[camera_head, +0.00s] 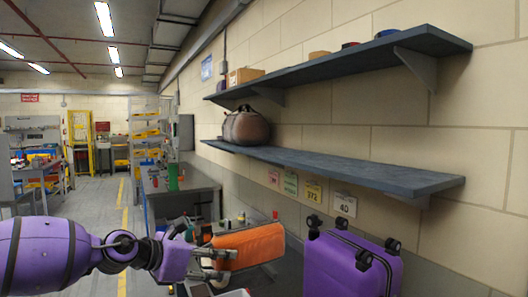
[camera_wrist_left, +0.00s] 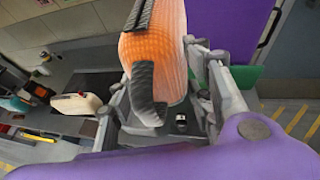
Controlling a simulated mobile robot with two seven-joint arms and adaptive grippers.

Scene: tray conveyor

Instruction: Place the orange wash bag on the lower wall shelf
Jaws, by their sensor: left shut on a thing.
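The orange wash bag (camera_head: 248,246) is in my left gripper (camera_head: 222,254), below the level of the shelves. In the left wrist view the wash bag (camera_wrist_left: 160,62) sits between the two fingers of the left gripper (camera_wrist_left: 165,95), with a dark strap hanging at its near end. The lower wall shelf (camera_head: 350,171) is a dark board on the right wall, above and to the right of the bag. A brown round bag (camera_head: 246,127) stands on its far end; the near part is bare. My right gripper is in neither view.
A purple suitcase (camera_head: 350,266) with black wheels upward stands right of the wash bag, below the shelf. The upper shelf (camera_head: 340,66) overhangs the lower one and carries a cardboard box (camera_head: 245,76) and small items. A grey workbench (camera_head: 180,183) stands beyond.

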